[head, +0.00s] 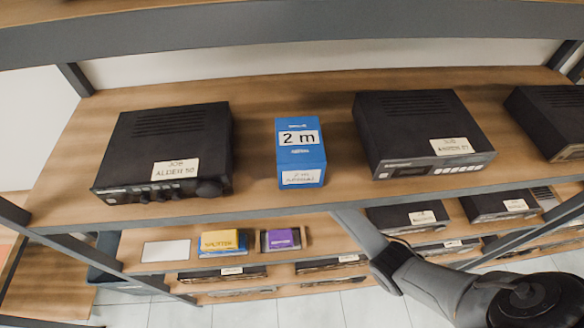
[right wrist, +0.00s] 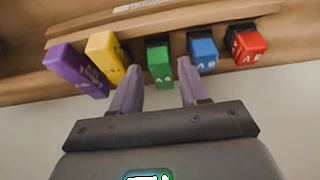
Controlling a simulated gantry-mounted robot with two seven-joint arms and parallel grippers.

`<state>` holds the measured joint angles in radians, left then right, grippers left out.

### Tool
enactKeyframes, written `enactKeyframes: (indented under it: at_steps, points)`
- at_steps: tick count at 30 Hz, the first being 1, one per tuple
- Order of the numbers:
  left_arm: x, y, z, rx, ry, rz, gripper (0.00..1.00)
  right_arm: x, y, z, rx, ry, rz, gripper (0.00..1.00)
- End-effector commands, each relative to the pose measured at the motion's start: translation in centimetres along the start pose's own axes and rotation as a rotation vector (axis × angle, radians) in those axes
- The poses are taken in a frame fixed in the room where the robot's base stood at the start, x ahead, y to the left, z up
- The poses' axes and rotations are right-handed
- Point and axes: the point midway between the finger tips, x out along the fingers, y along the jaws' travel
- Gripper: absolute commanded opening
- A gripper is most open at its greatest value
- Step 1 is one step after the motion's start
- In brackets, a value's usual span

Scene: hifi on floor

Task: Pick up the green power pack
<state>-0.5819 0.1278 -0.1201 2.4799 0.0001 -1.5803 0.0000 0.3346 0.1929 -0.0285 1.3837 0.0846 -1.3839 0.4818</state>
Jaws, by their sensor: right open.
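The green power pack (right wrist: 160,74) is in the right wrist view, in the middle of a row of coloured packs on a wooden shelf. My right gripper (right wrist: 158,82) is open, with its two fingers pointing at the green pack. In the picture one fingertip lies on each side of the pack's lower part. Whether they reach around it or stop short of it I cannot tell. No contact shows. In the head view my right arm reaches in under the upper shelf and its gripper is hidden. The green pack is not seen there. My left gripper is in neither view.
A yellow pack (right wrist: 105,56) and a purple pack (right wrist: 76,72) stand left of the green one; a blue pack (right wrist: 203,52) and a red pack (right wrist: 248,45) stand right. The upper shelf (head: 265,205) holds black hi-fi units (head: 420,130) and a blue box (head: 300,155).

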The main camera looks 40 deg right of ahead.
Motion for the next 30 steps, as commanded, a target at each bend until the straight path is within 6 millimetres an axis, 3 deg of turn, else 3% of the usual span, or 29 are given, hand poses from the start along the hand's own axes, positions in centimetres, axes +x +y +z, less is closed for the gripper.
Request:
enactKeyframes:
  at_steps: [12,21,28,30]
  points:
    - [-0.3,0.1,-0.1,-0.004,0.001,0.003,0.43,4.3,0.2,-0.3,0.0,0.001,-0.001,0.45]
    - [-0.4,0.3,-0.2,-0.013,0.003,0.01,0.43,4.6,0.3,-0.2,-0.001,0.001,-0.001,0.45]
    - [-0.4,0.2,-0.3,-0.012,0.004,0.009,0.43,4.6,0.3,-0.2,-0.001,0.001,-0.001,0.11]
    - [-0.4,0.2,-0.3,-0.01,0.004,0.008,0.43,4.6,0.3,-0.2,-0.001,0.001,-0.001,0.09]
